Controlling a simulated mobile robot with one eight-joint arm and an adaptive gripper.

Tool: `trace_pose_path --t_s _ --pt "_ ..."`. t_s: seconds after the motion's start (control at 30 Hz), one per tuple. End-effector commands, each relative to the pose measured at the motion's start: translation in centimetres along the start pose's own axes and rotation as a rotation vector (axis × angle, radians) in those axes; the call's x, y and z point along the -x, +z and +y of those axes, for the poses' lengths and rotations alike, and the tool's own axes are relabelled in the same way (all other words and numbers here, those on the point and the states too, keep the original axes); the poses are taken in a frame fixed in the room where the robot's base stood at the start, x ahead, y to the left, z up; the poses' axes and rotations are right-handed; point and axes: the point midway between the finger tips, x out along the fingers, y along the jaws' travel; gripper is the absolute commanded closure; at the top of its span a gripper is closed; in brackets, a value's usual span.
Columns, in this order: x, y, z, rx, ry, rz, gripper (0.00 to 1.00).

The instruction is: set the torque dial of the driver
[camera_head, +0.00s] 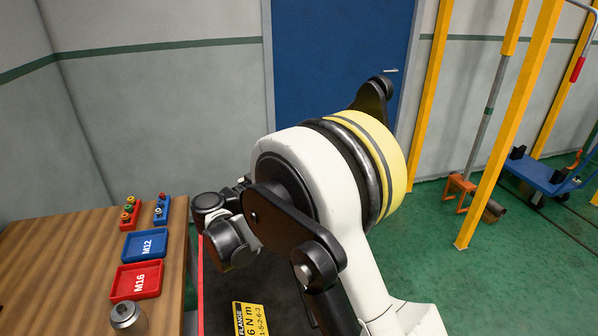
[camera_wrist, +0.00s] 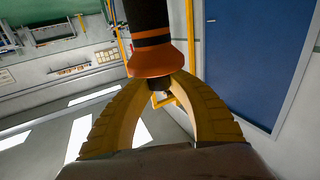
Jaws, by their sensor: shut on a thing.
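In the wrist view my gripper (camera_wrist: 158,84) has two curved yellow fingers that close in from both sides on the driver (camera_wrist: 147,20). The driver has a black body with a thin orange ring and a flared orange collar (camera_wrist: 155,60) at the fingertips. Its top runs out of the picture. No dial marks or setting can be read. In the head view my arm hides the gripper and the driver. A yellow sign (camera_head: 250,318) in the head view reads "FLANGE 6 N m" with a number sequence below, partly cut off.
A wooden table (camera_head: 60,250) at left holds a blue M12 tray (camera_head: 144,245), a red M16 tray (camera_head: 137,281), red and blue racks of small parts, and a metal cylinder (camera_head: 126,317). Yellow posts (camera_head: 500,130) and a blue cart (camera_head: 545,178) stand at right on green floor.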

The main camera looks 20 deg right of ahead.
Motion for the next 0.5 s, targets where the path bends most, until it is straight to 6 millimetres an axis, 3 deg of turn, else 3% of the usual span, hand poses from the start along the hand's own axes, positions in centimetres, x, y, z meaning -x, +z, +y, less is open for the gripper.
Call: trace_pose_path --t_s 0.13,0.17,0.23,0.5 --pt "0.0 0.03 0.0 0.0 -0.001 -0.001 1.0" --pt "0.0 0.03 0.0 0.0 -0.001 -0.001 0.72" --pt "0.0 0.03 0.0 0.0 -0.001 -0.001 0.53" --pt "0.02 0.01 -0.01 0.0 -0.001 0.0 0.53"
